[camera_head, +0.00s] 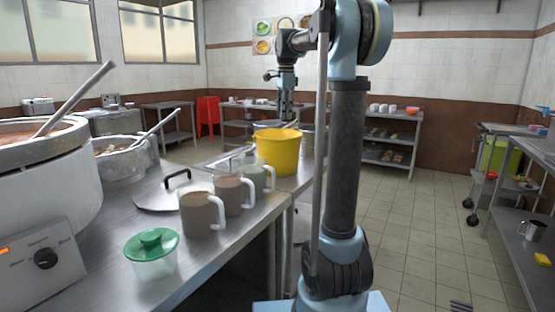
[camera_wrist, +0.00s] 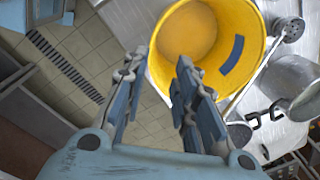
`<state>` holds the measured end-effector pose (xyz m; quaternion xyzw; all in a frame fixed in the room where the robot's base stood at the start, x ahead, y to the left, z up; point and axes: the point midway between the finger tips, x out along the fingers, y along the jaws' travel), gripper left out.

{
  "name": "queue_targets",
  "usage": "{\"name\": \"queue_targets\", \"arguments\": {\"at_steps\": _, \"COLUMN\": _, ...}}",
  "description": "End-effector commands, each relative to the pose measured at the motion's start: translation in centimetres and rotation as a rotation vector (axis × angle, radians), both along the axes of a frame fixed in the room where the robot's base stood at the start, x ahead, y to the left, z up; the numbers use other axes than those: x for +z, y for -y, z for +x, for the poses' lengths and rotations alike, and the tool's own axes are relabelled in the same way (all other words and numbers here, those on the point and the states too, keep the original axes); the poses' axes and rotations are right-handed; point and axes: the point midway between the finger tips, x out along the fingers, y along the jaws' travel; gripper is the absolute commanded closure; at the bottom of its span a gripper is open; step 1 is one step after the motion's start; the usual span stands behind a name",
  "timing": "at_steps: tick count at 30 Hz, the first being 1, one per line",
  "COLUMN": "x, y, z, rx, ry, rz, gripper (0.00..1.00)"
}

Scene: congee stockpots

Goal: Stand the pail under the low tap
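The yellow pail (camera_head: 278,155) stands upright on the metal counter, near its far right edge. In the wrist view the pail (camera_wrist: 246,78) is seen from above, looks empty, and has a blue patch on its wall. My gripper (camera_head: 286,112) hangs pointing down just above the pail in the head view. In the wrist view my gripper (camera_wrist: 161,58) has its fingers apart with nothing between them, beside the pail's rim. I cannot clearly make out the low tap; metal fittings stand around the pail.
Mugs (camera_head: 230,195), a pot lid (camera_head: 172,193) and a green-lidded tub (camera_head: 152,252) occupy the near counter. Large stockpots (camera_head: 120,165) with ladles stand at left. A metal vessel (camera_wrist: 298,88) is close to the pail. The tiled floor (camera_head: 420,230) at right is open.

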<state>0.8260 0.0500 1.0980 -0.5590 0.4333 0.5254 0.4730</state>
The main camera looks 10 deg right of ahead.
Motion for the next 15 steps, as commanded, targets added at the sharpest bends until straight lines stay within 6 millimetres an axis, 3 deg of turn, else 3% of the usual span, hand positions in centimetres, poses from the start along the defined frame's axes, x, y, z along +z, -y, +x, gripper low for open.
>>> {"name": "queue_targets", "arguments": {"at_steps": 5, "x": -1.3, "y": -0.1, "z": 0.4, "rx": -0.011, "ry": -0.001, "rz": 0.001, "gripper": 0.73}}
{"name": "queue_targets", "arguments": {"at_steps": 15, "x": -7.3, "y": -0.1, "z": 0.8, "rx": -0.009, "ry": -0.001, "rz": 0.000, "gripper": 0.73}}
